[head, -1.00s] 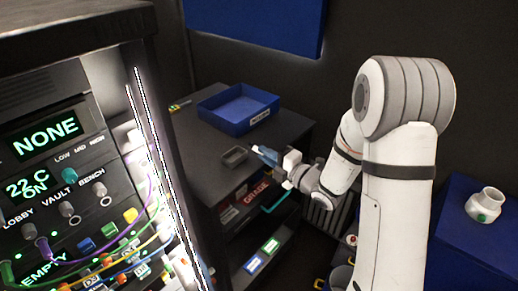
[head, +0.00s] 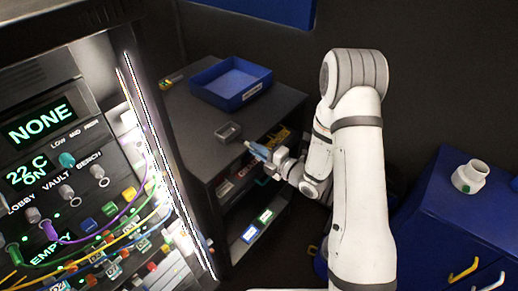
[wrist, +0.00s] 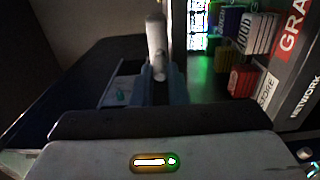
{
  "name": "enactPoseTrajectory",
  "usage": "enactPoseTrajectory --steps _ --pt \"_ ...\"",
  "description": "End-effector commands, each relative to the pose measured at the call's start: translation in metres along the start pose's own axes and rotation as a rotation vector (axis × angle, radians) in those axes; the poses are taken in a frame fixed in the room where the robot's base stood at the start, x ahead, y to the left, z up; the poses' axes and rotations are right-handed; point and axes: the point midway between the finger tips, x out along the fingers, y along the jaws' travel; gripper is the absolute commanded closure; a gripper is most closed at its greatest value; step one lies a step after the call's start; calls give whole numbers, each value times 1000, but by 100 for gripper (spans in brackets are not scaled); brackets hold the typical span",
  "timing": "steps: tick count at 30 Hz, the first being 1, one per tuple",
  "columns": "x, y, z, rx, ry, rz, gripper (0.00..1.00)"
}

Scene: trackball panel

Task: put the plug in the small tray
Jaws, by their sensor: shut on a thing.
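The small tray (head: 228,132) is a dark grey open box on top of the dark cabinet, near its front edge. It looks empty in the head view. My gripper (head: 256,150), with blue fingers, is to the right of the tray and a little lower in the picture, by the cabinet's front edge. In the wrist view my gripper (wrist: 158,85) is shut on the plug (wrist: 155,45), a pale grey cylinder sticking out beyond the fingers. In the head view only a small pale tip shows at the fingers.
A larger blue tray (head: 205,92) stands behind the small tray on the cabinet top (head: 185,125). Shelves with coloured items lie below. A panel with cables (head: 95,220) fills the left. A blue cabinet (head: 425,205) with a white fitting (head: 470,176) stands at right.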

Motion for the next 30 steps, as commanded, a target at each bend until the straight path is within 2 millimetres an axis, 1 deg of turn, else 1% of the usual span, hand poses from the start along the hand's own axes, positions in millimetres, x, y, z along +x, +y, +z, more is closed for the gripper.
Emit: enactPoseTrajectory --steps 15,16,23,30 --pt "-1 -7 0 0 -1 1 100" --pt "-1 -6 0 0 -1 0 84" --pt "-1 -5 1 0 -2 0 66" --pt "-1 -5 1 0 -2 1 65"
